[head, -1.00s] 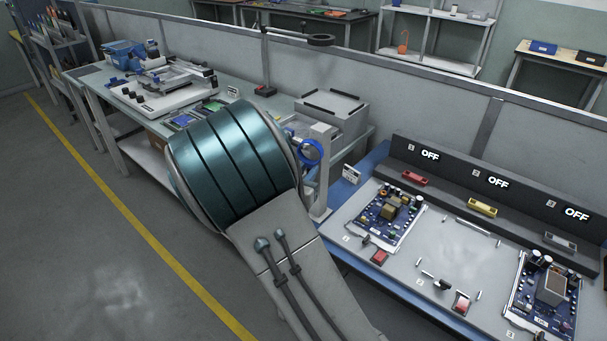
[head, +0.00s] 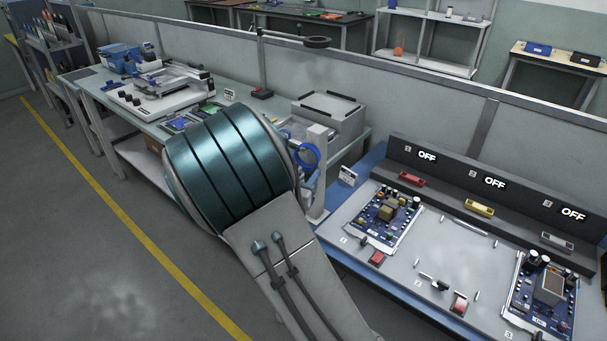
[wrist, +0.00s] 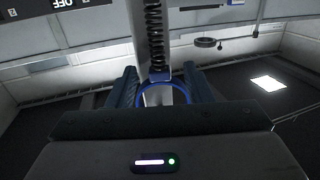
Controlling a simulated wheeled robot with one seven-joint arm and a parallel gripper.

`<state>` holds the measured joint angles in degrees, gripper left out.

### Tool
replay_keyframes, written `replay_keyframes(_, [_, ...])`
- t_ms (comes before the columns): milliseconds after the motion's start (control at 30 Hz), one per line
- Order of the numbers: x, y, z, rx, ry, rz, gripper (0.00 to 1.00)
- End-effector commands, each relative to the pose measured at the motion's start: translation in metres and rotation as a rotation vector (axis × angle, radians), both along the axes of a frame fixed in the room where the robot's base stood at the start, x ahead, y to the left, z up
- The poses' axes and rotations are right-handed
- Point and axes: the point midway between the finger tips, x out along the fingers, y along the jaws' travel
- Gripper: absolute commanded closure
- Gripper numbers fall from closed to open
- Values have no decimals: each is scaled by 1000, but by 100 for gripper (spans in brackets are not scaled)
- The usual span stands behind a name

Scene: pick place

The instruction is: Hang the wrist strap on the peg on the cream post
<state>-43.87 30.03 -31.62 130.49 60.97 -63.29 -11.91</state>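The wrist strap (head: 304,156) is a blue ring at the upper part of the pale cream post (head: 317,172) in the head view. In the wrist view, the strap (wrist: 160,86) sits between the two fingers of my gripper (wrist: 161,78). Its sides appear to meet both fingers, so my gripper looks closed around the ring's width. A dark coiled cord (wrist: 154,35) runs from the strap's blue buckle, in front of the pale upright. My arm hides most of the gripper in the head view. I cannot make out the peg or whether the ring is around it.
A grey box (head: 330,112) stands beside the post. A bench with circuit boards (head: 385,217) and a dark panel of OFF displays (head: 495,183) lies to the right. A press-like machine (head: 165,85) stands on the left bench. The floor at left is clear.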

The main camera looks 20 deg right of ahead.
Motion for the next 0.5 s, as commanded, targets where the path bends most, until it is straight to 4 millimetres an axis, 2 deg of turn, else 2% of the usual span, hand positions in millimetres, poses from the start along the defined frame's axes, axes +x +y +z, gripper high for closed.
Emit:
replay_keyframes(167, [-2,3,0,1,0,1,54])
replay_keyframes(267, [-10,10,0,3,0,2,54])
replay_keyframes(500, [-51,43,1,2,1,6,54])
